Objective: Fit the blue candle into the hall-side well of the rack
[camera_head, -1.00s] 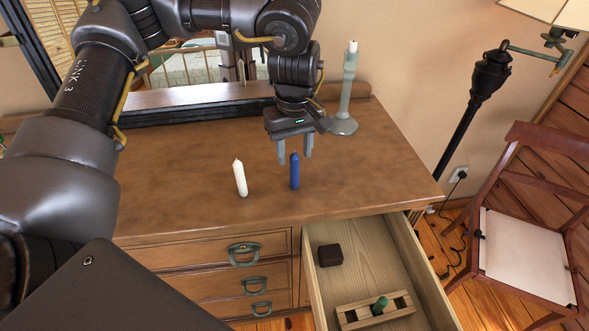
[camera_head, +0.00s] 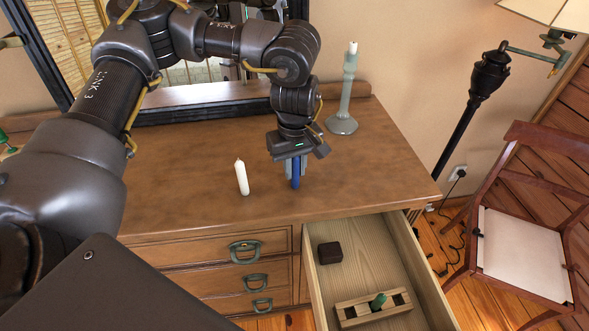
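The blue candle (camera_head: 296,182) stands upright on the dresser top. My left gripper (camera_head: 296,172) comes down over it from above, its two fingers close against the candle's sides; they look shut on it. The fingers hide the candle's upper part. The wooden rack (camera_head: 376,318) lies in the open drawer at the lower right. A green candle (camera_head: 378,302) is in its middle well and leans. The wells on either side of it look empty. My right gripper is not in view.
A white candle (camera_head: 242,178) stands left of the blue one. A grey-green candlestick (camera_head: 343,123) stands behind, near the mirror. A dark block (camera_head: 330,253) lies in the open drawer (camera_head: 374,258). A chair (camera_head: 524,255) and floor lamp (camera_head: 482,95) stand to the right.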

